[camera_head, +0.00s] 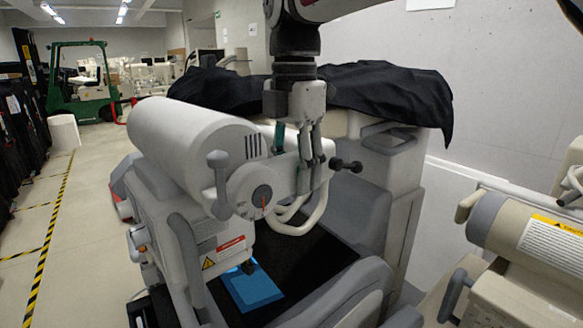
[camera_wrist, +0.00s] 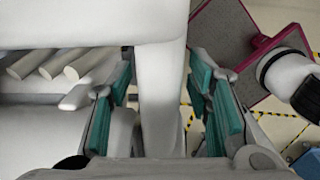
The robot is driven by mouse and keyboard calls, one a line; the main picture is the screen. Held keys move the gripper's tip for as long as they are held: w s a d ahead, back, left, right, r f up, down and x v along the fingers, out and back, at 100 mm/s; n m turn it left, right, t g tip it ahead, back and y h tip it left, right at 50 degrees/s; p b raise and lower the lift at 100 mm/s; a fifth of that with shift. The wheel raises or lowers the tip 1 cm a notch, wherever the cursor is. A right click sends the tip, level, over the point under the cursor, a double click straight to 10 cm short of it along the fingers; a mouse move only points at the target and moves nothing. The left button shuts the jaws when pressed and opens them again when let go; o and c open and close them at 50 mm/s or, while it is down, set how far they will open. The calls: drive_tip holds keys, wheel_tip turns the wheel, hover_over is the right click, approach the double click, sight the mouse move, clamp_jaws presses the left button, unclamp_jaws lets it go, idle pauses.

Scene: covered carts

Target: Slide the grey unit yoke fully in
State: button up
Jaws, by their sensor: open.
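The grey unit (camera_head: 185,130) stands in front of me with its big horizontal cylinder, a dial (camera_head: 262,195) and a T-shaped handle (camera_head: 218,172). A pale curved tube (camera_head: 318,212), seemingly part of the yoke, hangs at its right end. My gripper (camera_head: 306,165) points down at that end. In the wrist view, a thick pale bar (camera_wrist: 163,105), probably the yoke, runs between the open teal-padded fingers (camera_wrist: 160,85). Gaps show at both sides of the bar. How far the yoke is in cannot be told.
A blue plate (camera_head: 252,288) lies low inside the frame. A black knob (camera_head: 345,165) sticks out close right of my gripper. A beige unit (camera_head: 530,245) stands at right. Open floor (camera_head: 95,215) lies left.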

clamp_jaws()
drive_tip(key=w+d+b, duration=0.2)
drive_tip(key=w+d, duration=0.7)
drive_tip(key=shift+d, duration=0.4)
unclamp_jaws()
wheel_tip(320, 180, up, 8)
drive_tip(key=shift+f, duration=0.25)
